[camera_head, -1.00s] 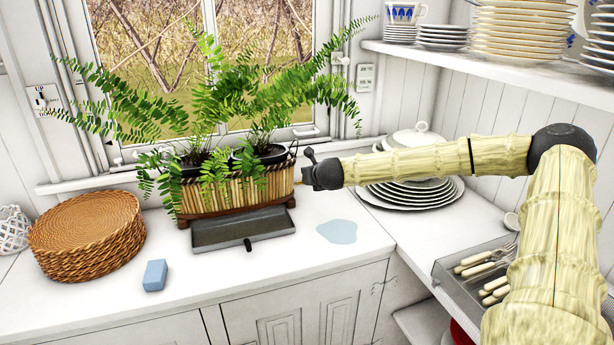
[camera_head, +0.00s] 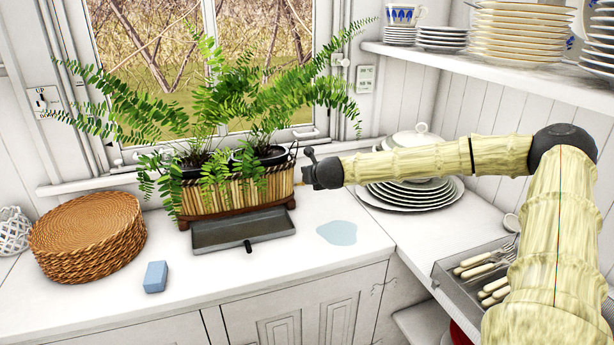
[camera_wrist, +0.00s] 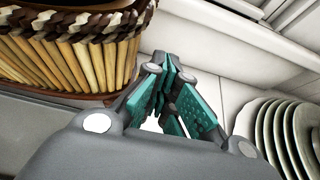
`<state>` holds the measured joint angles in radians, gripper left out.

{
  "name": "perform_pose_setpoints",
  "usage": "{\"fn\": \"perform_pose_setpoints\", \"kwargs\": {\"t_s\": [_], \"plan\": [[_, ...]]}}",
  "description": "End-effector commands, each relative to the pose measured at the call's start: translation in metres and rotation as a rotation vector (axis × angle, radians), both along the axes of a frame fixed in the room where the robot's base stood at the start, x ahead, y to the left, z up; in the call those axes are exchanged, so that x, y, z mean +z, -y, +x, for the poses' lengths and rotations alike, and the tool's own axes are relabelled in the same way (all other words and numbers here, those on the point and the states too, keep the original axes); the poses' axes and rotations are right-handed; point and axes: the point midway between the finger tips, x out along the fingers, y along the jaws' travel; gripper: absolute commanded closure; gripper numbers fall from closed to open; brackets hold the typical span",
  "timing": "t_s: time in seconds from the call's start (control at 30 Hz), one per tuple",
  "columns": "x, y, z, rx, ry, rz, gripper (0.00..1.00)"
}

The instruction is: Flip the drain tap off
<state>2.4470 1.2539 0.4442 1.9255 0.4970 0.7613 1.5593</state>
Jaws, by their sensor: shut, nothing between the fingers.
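A shallow grey drip tray (camera_head: 212,238) lies on the white counter in front of a woven planter (camera_head: 235,193). A small dark knob (camera_head: 248,246), which looks like the drain tap, sticks out at the tray's front edge; its exact setting is too small to tell. My gripper (camera_head: 309,156) is beside the planter's right end, above and to the right of the tray, apart from the knob. In the wrist view my gripper (camera_wrist: 168,64) has its teal-padded fingers together, with nothing between them. The planter (camera_wrist: 75,50) is at left there; the tap is not visible in that view.
Ferns (camera_head: 215,110) spread above the planter before the window. Stacked plates (camera_head: 410,193) stand behind my arm. A blue sponge (camera_head: 155,276), woven mats (camera_head: 88,235) and a pale blue puddle (camera_head: 337,233) are on the counter. The front counter is mostly clear.

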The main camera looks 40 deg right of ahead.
Motion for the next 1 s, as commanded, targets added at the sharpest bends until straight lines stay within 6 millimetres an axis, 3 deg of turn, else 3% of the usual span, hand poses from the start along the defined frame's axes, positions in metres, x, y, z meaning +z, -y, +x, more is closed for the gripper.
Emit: {"fn": "perform_pose_setpoints", "kwargs": {"t_s": [0.63,1.0], "plan": [[0.009,-0.001,-0.002,0.0,0.0,0.001,1.0],[0.025,-0.009,-0.029,0.0,0.002,0.004,1.0]]}}
